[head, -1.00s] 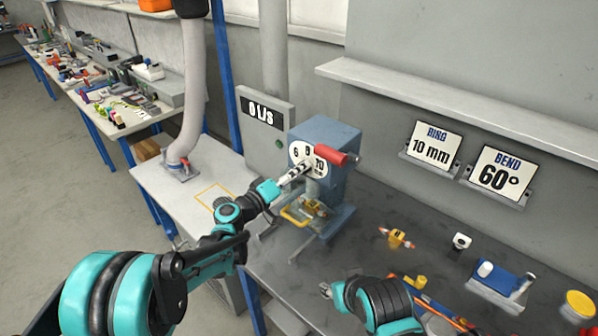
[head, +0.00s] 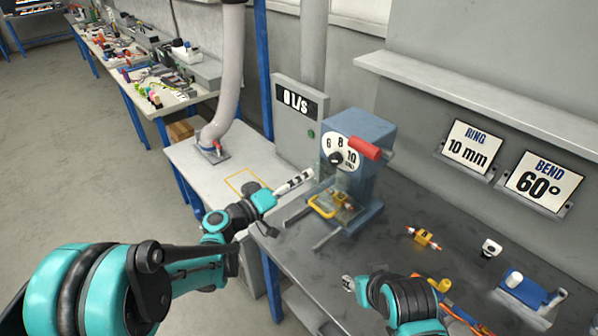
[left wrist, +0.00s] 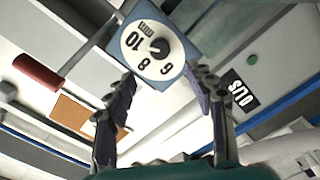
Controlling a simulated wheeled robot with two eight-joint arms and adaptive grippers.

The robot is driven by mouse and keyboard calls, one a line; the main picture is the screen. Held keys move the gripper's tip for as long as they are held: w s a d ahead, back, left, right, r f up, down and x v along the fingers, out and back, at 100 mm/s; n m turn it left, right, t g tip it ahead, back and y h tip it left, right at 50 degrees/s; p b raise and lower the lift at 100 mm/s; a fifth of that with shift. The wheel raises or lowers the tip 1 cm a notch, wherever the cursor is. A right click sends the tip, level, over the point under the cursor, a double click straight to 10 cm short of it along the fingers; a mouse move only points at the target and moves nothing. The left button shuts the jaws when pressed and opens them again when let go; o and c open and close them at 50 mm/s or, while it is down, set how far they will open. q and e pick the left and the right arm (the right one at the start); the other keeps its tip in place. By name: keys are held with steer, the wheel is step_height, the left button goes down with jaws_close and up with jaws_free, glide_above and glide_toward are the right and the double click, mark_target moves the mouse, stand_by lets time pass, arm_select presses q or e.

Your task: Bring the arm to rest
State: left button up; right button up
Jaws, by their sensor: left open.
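My left gripper (head: 295,182) is open and empty, in front and to the left of the blue machine (head: 362,137), clear of its dial. In the left wrist view its fingers (left wrist: 163,98) stand apart, with the dial (left wrist: 152,50) beyond them. The dial (head: 340,153) is white, marked 6, 8 and 10, with a black knob. My right gripper (head: 348,284) is low in the head view, over the near part of the dark bench; its finger gap is too small to judge.
A red handle (head: 365,148) sticks out of the machine, and a yellow-framed guard (head: 328,205) sits below the dial. A yellow fitting (head: 424,238), a small white part (head: 490,248) and a blue block (head: 522,285) lie to the right. A grey hose (head: 228,80) stands at the left.

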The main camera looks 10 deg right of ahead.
arm_select(q)
steer(key=s+a+f+g+y, duration=0.1)
steer(key=s+a+f+y, duration=0.2)
steer(key=s+a+y, duration=0.4)
steer(key=s+a+f+g+y, duration=0.2)
steer(key=s+a+f+y, duration=0.2)
steer(key=s+a, duration=1.3)
steer(key=s+y, duration=0.2)
steer(key=y, duration=0.1)
steer(key=shift+f+y, duration=0.25)
steer(key=shift+y, duration=0.05)
